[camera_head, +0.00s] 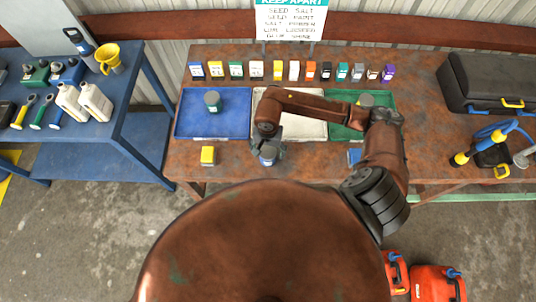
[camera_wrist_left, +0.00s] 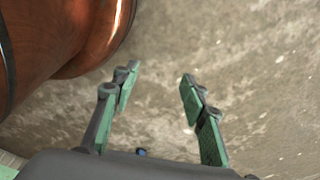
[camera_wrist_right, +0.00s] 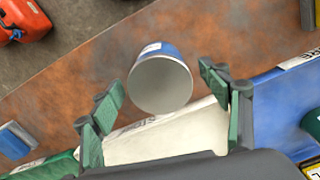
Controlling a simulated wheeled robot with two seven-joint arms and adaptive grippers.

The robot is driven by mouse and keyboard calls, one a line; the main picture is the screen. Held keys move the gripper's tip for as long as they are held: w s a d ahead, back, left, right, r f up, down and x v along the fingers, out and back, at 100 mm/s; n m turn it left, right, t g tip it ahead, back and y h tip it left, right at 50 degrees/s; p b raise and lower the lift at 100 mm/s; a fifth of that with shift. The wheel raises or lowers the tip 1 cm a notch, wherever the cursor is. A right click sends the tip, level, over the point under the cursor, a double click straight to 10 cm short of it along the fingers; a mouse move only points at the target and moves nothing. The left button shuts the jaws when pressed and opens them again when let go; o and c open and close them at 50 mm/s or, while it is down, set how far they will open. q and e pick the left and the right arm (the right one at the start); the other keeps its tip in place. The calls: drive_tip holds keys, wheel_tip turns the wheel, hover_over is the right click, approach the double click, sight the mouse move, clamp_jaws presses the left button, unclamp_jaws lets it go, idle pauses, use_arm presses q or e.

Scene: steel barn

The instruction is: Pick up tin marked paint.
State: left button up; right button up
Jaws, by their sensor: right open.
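A blue tin (camera_head: 268,156) with a grey top stands on the brown table in front of the white tray (camera_head: 317,128). In the right wrist view the tin (camera_wrist_right: 162,82) shows part of a white label, too small to read. My right gripper (camera_head: 267,143) is open above the tin, its fingers (camera_wrist_right: 163,88) on either side of the tin's outline. I cannot tell whether they touch it. Other tins stand in the blue tray (camera_head: 212,98) and green tray (camera_head: 366,100); no marking is legible. My left gripper (camera_wrist_left: 158,95) is open and empty over the concrete floor.
A yellow block (camera_head: 208,155) and a blue block (camera_head: 354,155) sit near the table's front edge. Several small coloured boxes (camera_head: 294,70) line the back. A black case (camera_head: 495,80) stands at right. A blue bench (camera_head: 140,135) is at left; red cans (camera_head: 437,284) stand on the floor.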

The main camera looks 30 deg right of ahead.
drive_tip(key=c, duration=1.5)
use_arm(q)
drive_tip(key=shift+s+f, duration=0.1)
drive_tip(key=shift+s, duration=0.6)
use_arm(e)
drive_tip(key=shift+c, duration=0.3)
drive_tip(key=shift+r, duration=0.1)
